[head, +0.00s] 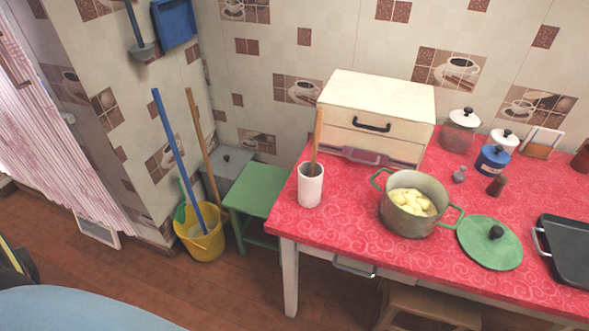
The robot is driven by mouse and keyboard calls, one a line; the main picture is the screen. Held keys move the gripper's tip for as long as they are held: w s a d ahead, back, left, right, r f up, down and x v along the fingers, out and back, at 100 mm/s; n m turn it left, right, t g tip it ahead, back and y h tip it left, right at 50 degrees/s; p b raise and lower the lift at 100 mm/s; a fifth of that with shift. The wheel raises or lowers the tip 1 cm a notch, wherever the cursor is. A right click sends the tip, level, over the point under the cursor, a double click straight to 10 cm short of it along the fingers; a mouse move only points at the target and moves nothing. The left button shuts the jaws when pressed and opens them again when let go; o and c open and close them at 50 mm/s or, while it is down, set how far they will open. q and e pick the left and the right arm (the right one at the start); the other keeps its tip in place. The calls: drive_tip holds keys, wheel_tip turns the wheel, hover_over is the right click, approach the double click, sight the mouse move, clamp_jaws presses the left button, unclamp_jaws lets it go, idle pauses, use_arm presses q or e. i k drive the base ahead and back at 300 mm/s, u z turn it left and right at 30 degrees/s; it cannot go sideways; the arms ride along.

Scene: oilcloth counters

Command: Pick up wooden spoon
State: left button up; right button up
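The wooden spoon (317,138) stands upright, handle up, in a white cylindrical holder (310,188). Its lower end is hidden inside the holder. The holder stands near the left front corner of the counter with the red patterned oilcloth (345,240). Neither my left nor my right gripper shows in the head view.
A cream breadbox (375,105) stands behind the holder. A green pot (405,222) of pale pieces, its green lid (490,243) and a black pan (570,250) lie to the right. A green stool (257,190) and yellow bucket (200,243) stand left. Floor in front is open.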

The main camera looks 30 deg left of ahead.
sight(319, 115)
drive_tip(key=u, duration=0.75)
drive_tip(key=i, duration=0.3)
drive_tip(key=u, duration=0.05)
